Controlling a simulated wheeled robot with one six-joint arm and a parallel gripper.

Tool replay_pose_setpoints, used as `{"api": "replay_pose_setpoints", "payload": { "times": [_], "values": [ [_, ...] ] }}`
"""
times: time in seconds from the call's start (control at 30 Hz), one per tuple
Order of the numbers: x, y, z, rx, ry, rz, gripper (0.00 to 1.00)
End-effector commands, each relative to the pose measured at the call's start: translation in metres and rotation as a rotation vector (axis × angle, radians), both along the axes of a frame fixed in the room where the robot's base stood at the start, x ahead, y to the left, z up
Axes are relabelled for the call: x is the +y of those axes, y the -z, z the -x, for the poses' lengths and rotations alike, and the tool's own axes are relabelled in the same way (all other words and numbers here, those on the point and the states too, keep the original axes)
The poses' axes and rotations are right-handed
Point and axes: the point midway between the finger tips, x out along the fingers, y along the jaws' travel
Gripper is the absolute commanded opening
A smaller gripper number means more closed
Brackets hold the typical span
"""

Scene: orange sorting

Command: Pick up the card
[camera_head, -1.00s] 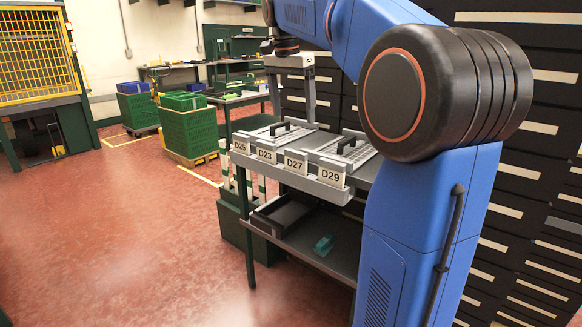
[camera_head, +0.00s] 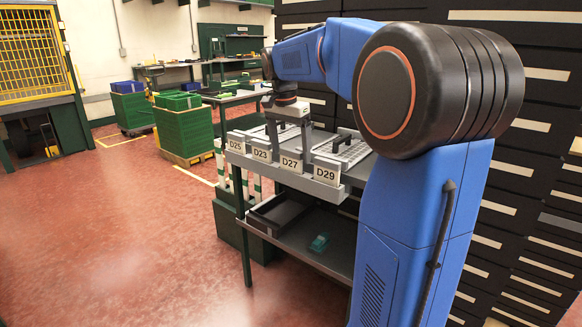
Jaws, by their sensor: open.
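Several white cards stand in a row along the front edge of the cart's top: D25 (camera_head: 236,145), D23 (camera_head: 262,154), D27 (camera_head: 291,163) and D29 (camera_head: 327,174). The task does not say which card it means. My gripper (camera_head: 289,140) is open and points down over the cart top, just behind the D23 and D27 cards. Its fingertips are small and partly lost against the trays and handles. I cannot tell whether they touch anything, but no card is seen between them.
Grey trays with black handles (camera_head: 344,140) lie behind the cards. The lower shelf (camera_head: 333,265) holds a black tray (camera_head: 262,222) and a teal object (camera_head: 320,243). Black drawers (camera_head: 545,175) stand at the right. The red floor (camera_head: 110,240) is open at left.

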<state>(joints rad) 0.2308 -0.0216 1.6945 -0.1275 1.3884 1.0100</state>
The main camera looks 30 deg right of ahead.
Motion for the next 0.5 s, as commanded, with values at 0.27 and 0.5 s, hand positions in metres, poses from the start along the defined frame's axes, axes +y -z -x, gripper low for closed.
{"api": "replay_pose_setpoints", "payload": {
  "times": [0.27,0.5],
  "values": [
    [-0.003,0.021,-0.001,-0.001,0.0,0.001,0.84],
    [-0.003,0.021,-0.001,-0.001,0.0,0.001,0.75]
  ]
}}
